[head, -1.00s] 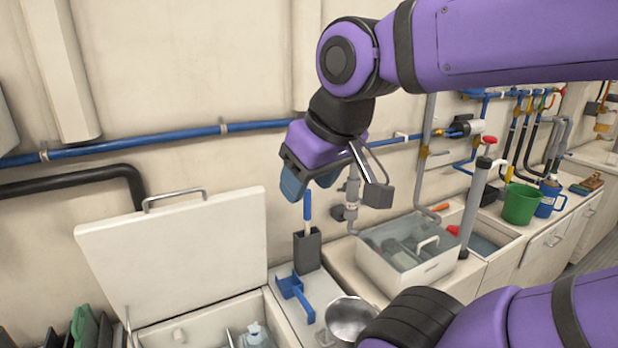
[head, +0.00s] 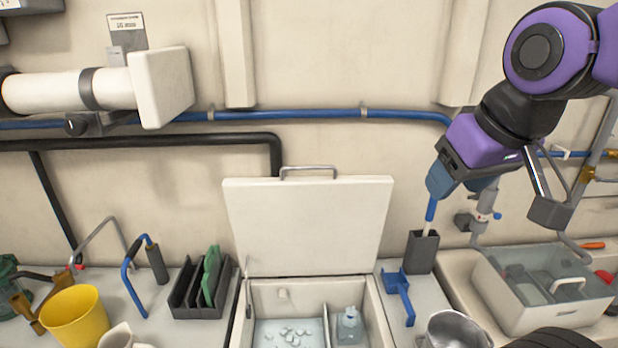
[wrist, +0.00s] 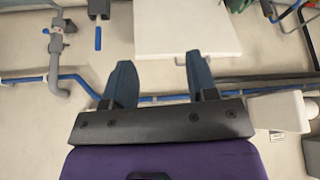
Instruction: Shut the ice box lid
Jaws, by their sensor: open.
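The ice box lid (head: 308,228) is a white square panel with a metal bar handle (head: 308,170) along its top edge. It stands open, close to upright, at the back of the ice box (head: 372,310). Ice and a bottle (head: 348,326) show inside the box. My gripper (head: 458,192) is open and empty, up and to the right of the lid and apart from it. In the wrist view, my gripper (wrist: 160,80) has its two blue fingers spread, with the lid (wrist: 187,28) beyond them.
Right of the box are a blue scoop (head: 398,290), a dark holder (head: 421,252) with a blue-handled tool, a metal bowl (head: 458,330) and a clear-topped bin (head: 545,290). Left are a dark rack (head: 195,295) and a yellow bucket (head: 75,318). A blue pipe (head: 290,114) crosses the wall above.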

